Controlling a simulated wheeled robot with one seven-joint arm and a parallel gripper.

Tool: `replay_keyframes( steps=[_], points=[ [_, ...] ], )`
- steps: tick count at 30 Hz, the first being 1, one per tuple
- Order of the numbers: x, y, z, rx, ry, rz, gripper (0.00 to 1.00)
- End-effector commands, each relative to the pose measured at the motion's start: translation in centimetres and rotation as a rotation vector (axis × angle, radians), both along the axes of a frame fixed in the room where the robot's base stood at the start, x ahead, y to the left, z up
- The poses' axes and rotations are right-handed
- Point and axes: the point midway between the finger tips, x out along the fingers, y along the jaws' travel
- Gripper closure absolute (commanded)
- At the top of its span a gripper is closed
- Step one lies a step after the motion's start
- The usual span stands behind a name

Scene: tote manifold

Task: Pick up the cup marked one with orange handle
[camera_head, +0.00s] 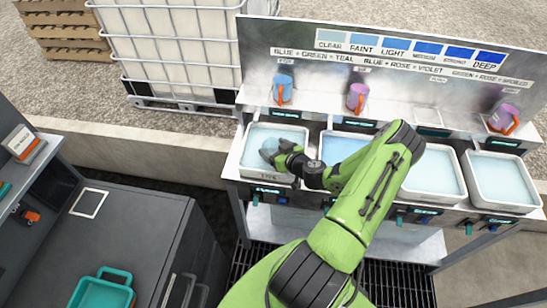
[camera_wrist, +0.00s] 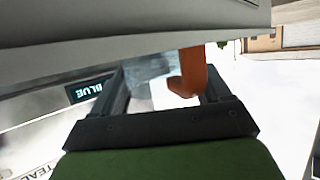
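A light blue cup with an orange handle (camera_head: 284,88) stands on the back shelf, left of the other cups. My gripper (camera_head: 280,152) is low over the leftmost basin (camera_head: 246,158), nearer the camera than that cup. A rounded grey-blue thing (camera_head: 268,147) shows at its tip; I cannot tell what it is. In the wrist view, my gripper's fingers (camera_wrist: 168,88) are apart. An orange handle (camera_wrist: 192,72) shows at the right finger, beside a pale grey-blue surface (camera_wrist: 148,70). Contact cannot be told. No number is readable on any cup.
A purple cup (camera_head: 357,96) and another purple cup (camera_head: 504,118), both with orange handles, stand farther right on the shelf. Several liquid basins line the bench, including the far-right one (camera_head: 502,182). A marked metal board (camera_head: 390,60) rises behind. A dark cabinet (camera_head: 130,225) stands at left.

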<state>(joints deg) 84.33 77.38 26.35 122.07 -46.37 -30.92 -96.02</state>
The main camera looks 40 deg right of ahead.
Motion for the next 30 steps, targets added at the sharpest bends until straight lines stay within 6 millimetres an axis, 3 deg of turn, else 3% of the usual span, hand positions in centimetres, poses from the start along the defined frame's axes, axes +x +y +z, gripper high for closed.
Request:
replay_keyframes(
  steps=[11, 25, 30],
  points=[
    [0.0, 0.0, 0.5, -0.002, 0.000, 0.001, 0.54],
    [0.0, 0.0, 7.4, -0.005, 0.001, 0.002, 0.54],
    [-3.8, 0.4, 6.6, 0.005, 0.003, -0.005, 0.54]
  ],
)
